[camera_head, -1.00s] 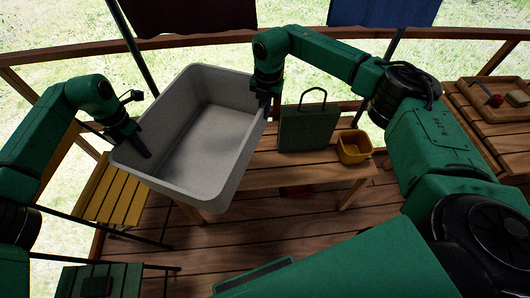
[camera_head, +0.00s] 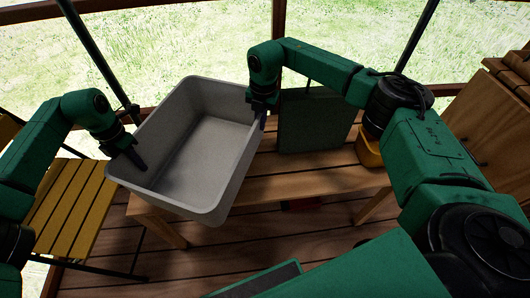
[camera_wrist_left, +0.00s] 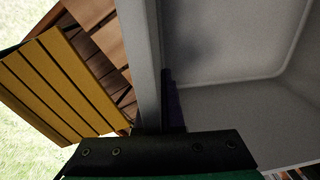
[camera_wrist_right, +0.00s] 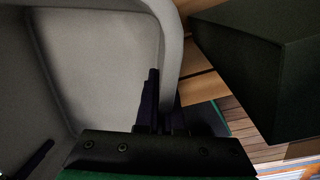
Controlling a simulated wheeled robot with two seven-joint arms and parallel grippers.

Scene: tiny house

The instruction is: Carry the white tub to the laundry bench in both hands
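The white tub (camera_head: 200,155), greyish and empty, is held between my two hands. In the head view it overlaps the left part of the wooden bench (camera_head: 290,180); I cannot tell whether it touches the bench. My left gripper (camera_head: 138,158) is shut on the tub's left wall, with the rim between the fingers in the left wrist view (camera_wrist_left: 165,110). My right gripper (camera_head: 262,108) is shut on the tub's right wall, which also shows pinched in the right wrist view (camera_wrist_right: 162,105). The tub looks slightly tilted in the head view.
A dark green box (camera_head: 315,122) stands on the bench right of the tub. A yellow pot (camera_head: 369,150) is at the bench's right end, partly behind my right arm. A yellow slatted chair (camera_head: 70,205) stands at left. Some bench top right of the tub is bare.

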